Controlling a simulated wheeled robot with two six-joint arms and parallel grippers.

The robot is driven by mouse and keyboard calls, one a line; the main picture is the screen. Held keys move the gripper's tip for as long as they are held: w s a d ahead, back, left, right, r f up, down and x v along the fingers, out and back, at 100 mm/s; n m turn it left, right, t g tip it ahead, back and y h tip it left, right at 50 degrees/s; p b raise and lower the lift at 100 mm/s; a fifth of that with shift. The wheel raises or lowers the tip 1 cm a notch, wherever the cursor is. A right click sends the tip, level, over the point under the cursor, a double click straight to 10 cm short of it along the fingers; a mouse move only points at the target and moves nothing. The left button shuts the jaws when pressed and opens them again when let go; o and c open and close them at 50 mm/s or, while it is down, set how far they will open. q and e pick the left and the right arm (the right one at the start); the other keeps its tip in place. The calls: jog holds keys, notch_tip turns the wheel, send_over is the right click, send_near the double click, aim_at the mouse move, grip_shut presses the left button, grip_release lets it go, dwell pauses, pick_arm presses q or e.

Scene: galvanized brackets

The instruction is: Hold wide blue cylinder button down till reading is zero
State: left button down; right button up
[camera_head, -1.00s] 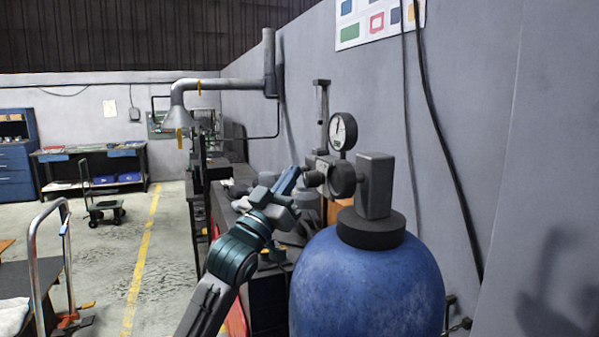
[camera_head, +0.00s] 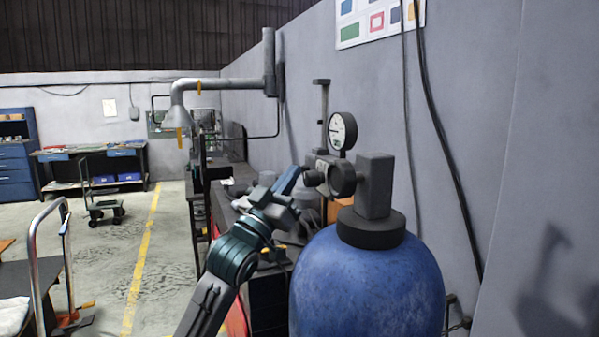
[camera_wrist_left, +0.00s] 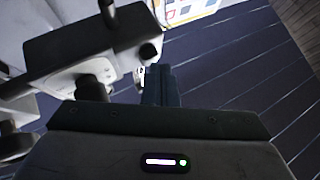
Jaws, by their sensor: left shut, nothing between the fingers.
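The wide blue cylinder (camera_head: 367,285) stands upright at the lower right, with a dark collar and a grey valve block (camera_head: 375,186) on top. A dark round button (camera_head: 314,178) sticks out to the left from the valve body. A round white gauge (camera_head: 342,131) stands above; its needle points roughly left, its numbers too small to read. My left gripper (camera_head: 303,172) is shut and empty, its tips at the button; whether they press it I cannot tell. The wrist view shows the closed blue-grey fingers (camera_wrist_left: 160,84) beside the grey valve fittings (camera_wrist_left: 88,45).
A grey wall (camera_head: 470,130) with hanging black cables runs close behind the cylinder. A cluttered dark bench lies behind my left arm. A cart with a metal handle (camera_head: 36,250) stands at the left. The floor (camera_head: 110,265) between has free room.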

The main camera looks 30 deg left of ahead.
pick_arm(q)
jog(key=shift+s+a+b, duration=0.6)
jog(key=shift+s+b, duration=0.1)
jog(key=shift+b, duration=0.15)
jog(key=s+a+b, duration=0.3)
jog(key=b, duration=0.3)
jog(key=shift+s+a, duration=0.1)
jog(key=shift+s, duration=0.3)
dwell(0.3)
